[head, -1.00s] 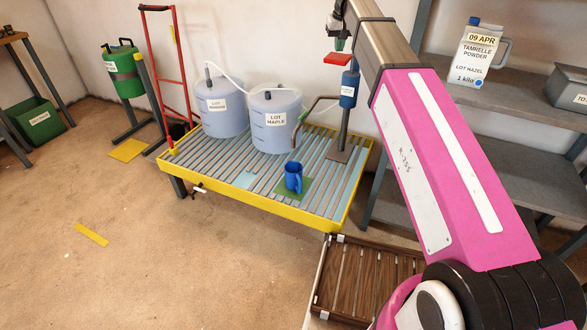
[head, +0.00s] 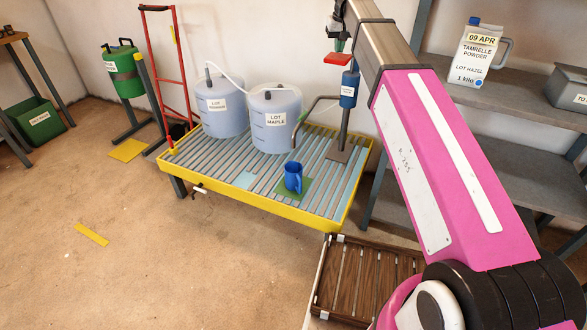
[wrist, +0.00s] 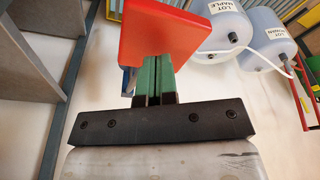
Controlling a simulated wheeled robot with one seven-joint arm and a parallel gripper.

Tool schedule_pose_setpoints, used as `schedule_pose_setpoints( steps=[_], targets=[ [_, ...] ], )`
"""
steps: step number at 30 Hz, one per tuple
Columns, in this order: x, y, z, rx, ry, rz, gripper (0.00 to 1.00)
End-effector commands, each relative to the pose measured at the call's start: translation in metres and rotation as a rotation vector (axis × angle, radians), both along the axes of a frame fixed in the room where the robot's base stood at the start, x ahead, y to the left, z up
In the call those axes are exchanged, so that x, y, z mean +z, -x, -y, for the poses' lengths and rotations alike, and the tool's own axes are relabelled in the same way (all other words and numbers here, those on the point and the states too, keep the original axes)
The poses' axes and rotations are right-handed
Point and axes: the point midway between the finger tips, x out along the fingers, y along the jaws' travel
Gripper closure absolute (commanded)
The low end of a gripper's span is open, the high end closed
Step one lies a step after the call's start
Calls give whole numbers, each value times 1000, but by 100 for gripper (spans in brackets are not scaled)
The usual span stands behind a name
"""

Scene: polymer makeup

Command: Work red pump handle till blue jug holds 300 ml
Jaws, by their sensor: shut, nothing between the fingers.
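The red pump handle (head: 338,60) sits atop the blue pump body (head: 348,90) at the back right of the yellow-rimmed stand (head: 270,205). It also fills the upper middle of the wrist view (wrist: 170,25). My gripper (head: 338,46) is shut and empty just above the handle in the head view. The blue jug (head: 293,177) stands upright on a green square (head: 310,188) below the curved spout (head: 308,108). Its liquid level is not visible.
Two pale drums, the labelled Maple drum (head: 276,120) and another (head: 222,105), stand left of the pump. A shelf with a white powder jug (head: 474,55) is at right. A brown slatted crate (head: 365,280) lies in front. Floor at left is mostly clear.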

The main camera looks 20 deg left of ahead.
Motion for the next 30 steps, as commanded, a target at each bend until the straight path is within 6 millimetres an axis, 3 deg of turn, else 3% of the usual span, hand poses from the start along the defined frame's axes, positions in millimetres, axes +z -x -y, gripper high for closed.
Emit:
schedule_pose_setpoints(
  steps=[30],
  targets=[
    [-44, 0, 0, 0, 1, 0, 100]
  ],
)
